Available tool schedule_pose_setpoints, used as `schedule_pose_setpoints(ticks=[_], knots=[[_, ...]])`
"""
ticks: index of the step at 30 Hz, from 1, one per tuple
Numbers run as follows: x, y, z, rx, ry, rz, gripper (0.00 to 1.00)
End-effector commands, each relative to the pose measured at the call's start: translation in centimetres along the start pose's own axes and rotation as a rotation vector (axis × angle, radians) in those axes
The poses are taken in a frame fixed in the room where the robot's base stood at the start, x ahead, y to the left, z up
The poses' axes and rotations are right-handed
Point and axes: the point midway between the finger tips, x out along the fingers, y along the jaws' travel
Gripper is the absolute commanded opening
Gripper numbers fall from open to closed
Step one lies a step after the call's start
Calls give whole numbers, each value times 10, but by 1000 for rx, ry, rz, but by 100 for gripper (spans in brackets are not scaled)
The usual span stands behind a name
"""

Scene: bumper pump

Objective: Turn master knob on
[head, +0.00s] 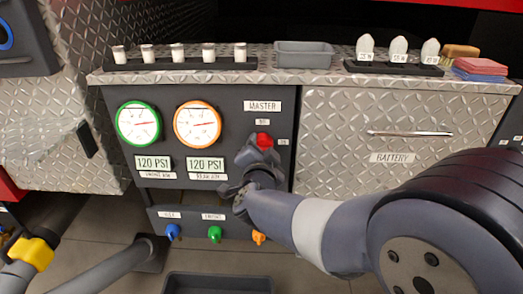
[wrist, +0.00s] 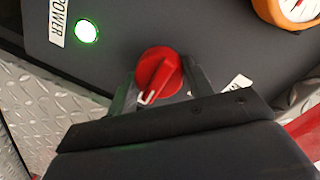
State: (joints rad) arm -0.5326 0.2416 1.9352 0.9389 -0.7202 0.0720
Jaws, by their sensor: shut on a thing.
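The red master knob (head: 263,140) is on the dark panel below the MASTER label (head: 262,106). My gripper (head: 262,148) reaches it from below and is shut on it. In the wrist view the knob (wrist: 158,72) sits between the two fingers of my gripper (wrist: 160,88). Its white pointer mark points down and slightly left in that view. The small labels around the knob are too small to read surely in the head view. A green light (wrist: 86,31) glows beside a POWER label (wrist: 57,23) in the wrist view.
A green-rimmed gauge (head: 138,123) and an orange-rimmed gauge (head: 198,123) are left of the knob, above 120 PSI displays. A diamond-plate BATTERY drawer (head: 345,120) is at right. Blue, green and orange valves line the panel's bottom. A grey tray (head: 304,54) stands on the ledge.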

Motion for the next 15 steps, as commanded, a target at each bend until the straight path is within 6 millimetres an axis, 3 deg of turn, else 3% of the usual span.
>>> schedule_pose_setpoints(ticks=[9,10,15], knots=[[0,2,1,4,-3,4,26],[0,2,1,3,-3,4,51],[0,1,1,2,-2,2,65]])
